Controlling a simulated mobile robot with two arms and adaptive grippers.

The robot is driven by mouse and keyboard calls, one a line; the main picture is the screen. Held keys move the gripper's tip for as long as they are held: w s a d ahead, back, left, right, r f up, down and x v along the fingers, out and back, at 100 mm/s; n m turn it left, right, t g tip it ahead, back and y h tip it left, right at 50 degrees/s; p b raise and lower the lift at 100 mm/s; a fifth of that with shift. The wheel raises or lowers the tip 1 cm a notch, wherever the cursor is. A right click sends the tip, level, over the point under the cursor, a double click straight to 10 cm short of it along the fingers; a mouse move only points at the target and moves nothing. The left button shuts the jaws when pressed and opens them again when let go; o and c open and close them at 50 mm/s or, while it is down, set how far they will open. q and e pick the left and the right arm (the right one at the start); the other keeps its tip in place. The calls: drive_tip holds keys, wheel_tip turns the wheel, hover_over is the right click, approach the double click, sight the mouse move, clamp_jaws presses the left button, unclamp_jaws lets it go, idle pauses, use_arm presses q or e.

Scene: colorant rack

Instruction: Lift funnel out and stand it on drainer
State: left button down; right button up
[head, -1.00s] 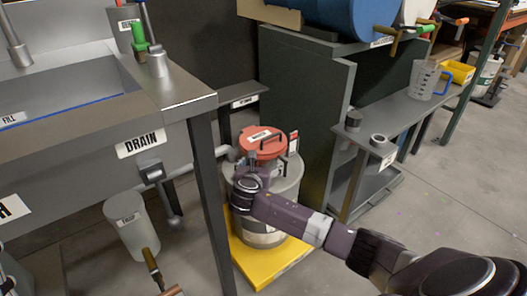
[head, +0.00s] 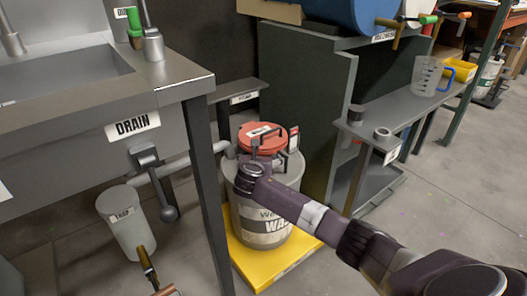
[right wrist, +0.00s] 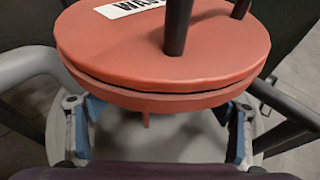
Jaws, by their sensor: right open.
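A red round funnel top (head: 259,131) with a white label and dark upright handle sits on the grey waste drum (head: 262,232). In the right wrist view its red disc (right wrist: 160,58) fills the upper middle, with a small red part showing under the rim. My right gripper (head: 258,158) is at the drum's near top edge. In the right wrist view it is open (right wrist: 158,120), its blue-padded fingers apart on either side below the red rim, not closed on anything. I cannot tell whether they touch it. My left gripper is not in view. I cannot tell which surface is the drainer.
The drum stands on a yellow tray (head: 240,262). A sink with a DRAIN label (head: 132,126) and its dark leg (head: 207,190) are at left. A low labelled shelf (head: 240,88) is behind. A bench shelf (head: 410,108) with a jug (head: 426,76) stands at right.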

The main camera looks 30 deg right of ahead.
drive_tip(key=shift+c, duration=0.6)
drive_tip(key=shift+w+r, duration=0.1)
drive_tip(key=shift+r, duration=0.1)
drive_tip(key=c, duration=1.5)
drive_tip(key=shift+d+r, duration=0.1)
drive_tip(key=shift+r, duration=0.1)
drive_tip(key=c, duration=0.4)
